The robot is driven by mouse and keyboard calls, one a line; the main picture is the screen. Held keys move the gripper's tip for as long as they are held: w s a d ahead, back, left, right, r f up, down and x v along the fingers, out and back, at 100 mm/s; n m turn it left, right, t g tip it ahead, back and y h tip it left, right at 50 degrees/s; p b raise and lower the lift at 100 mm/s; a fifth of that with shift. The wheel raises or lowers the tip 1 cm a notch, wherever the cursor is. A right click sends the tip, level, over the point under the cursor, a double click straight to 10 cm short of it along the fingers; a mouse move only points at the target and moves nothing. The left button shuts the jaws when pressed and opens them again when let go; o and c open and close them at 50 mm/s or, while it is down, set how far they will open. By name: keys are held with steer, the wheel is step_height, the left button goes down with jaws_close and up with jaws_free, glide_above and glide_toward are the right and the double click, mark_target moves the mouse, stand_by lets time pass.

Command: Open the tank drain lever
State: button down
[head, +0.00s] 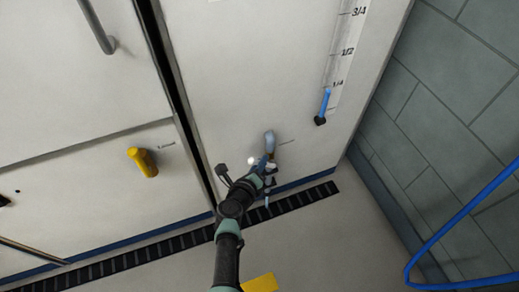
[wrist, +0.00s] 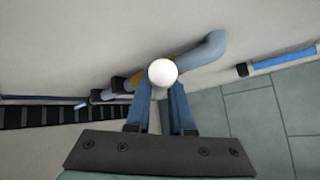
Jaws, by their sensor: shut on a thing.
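The tank drain lever shows as a round white knob (wrist: 162,72) between my fingertips in the wrist view. In the head view the white knob (head: 252,160) is just left of my fingers, low on the white panel. My gripper (head: 263,168) is shut on the lever's knob end; its fingers (wrist: 160,92) partly cover the lever. A grey bent drain pipe (head: 269,142) with a brass-coloured part (wrist: 137,78) is right behind the knob. The lever's arm is mostly hidden by the knob and fingers, so its angle is unclear.
A yellow handle (head: 143,163) sticks out of the panel on the left. A level scale (head: 344,60) with a blue tube (head: 325,102) is at upper right. A black slotted floor grate (head: 120,262) runs along the panel's base.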

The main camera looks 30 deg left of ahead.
stand_by(0.4)
steer(key=c, duration=0.8)
jaws_free()
steer(key=p+v, duration=0.7)
steer(key=v, duration=0.6)
steer(key=shift+r, duration=0.1)
steer(key=shift+c, duration=0.2)
